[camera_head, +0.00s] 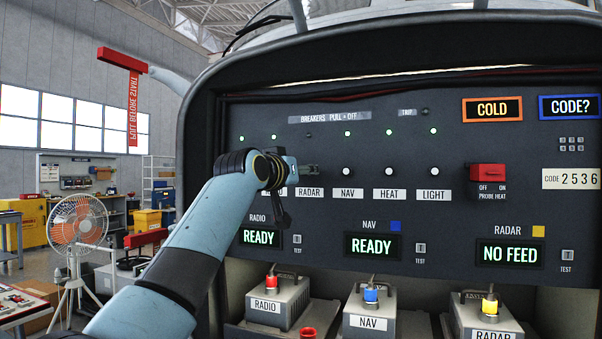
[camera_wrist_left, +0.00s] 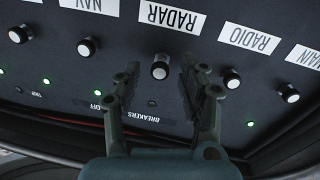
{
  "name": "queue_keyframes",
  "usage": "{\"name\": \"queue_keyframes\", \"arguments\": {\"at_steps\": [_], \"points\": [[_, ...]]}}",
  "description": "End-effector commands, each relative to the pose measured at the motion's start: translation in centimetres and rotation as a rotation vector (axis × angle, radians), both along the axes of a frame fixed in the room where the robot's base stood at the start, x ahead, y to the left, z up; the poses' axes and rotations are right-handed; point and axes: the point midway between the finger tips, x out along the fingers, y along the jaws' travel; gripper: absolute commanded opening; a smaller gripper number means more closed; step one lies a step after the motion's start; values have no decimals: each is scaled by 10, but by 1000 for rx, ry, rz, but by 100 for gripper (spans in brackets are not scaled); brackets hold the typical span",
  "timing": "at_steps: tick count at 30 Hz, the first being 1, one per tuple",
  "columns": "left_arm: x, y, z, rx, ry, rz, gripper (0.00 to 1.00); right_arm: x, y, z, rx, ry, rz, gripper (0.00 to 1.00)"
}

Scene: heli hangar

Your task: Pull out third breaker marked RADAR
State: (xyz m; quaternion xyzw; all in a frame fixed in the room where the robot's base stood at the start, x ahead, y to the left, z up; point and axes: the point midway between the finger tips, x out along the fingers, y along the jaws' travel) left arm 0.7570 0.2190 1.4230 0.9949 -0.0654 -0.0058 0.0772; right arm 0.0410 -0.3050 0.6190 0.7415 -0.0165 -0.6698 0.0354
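The RADAR breaker is a round, light-capped knob (camera_wrist_left: 160,70) beside its RADAR label (camera_wrist_left: 168,16), seen upside down in the left wrist view. My left gripper (camera_wrist_left: 161,75) is open, with one finger on each side of this knob and gaps visible between. In the head view my left gripper (camera_head: 309,171) is at the panel just above the RADAR label (camera_head: 309,193) and hides the knob. The lamp above RADAR (camera_head: 308,135) is dark, while neighbouring lamps are green. The RADAR screen (camera_head: 510,254) reads NO FEED. My right gripper is not in view.
The NAV knob (camera_wrist_left: 87,46) and RADIO knob (camera_wrist_left: 231,78) stand close outside the fingers. HEAT (camera_head: 389,171) and LIGHT (camera_head: 433,171) knobs are further right. A red PROBE HEAT switch cover (camera_head: 488,171) sticks out right of them. Connector boxes stand below the panel.

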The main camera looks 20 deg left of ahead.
Motion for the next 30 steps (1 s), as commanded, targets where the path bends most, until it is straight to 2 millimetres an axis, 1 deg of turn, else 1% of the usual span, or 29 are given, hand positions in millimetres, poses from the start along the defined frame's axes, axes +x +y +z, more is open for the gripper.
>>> {"name": "queue_keyframes", "arguments": {"at_steps": [8, 11, 14, 21, 24, 27, 30], "points": [[-1, 0, 1, 0, -1, 0, 42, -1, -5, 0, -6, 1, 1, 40], [-8, 1, 1, 0, -2, 0, 42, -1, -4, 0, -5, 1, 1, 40], [-23, 4, 0, 0, -3, 0, 42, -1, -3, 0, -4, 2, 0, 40], [-76, 11, 0, 2, -2, 1, 42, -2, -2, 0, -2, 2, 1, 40], [-95, 13, 0, 1, -1, 1, 42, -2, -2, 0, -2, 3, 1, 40], [-108, 15, 0, 1, -2, 1, 42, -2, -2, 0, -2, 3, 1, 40], [-116, 16, 0, 0, -1, 0, 42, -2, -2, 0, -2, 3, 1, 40]]}}
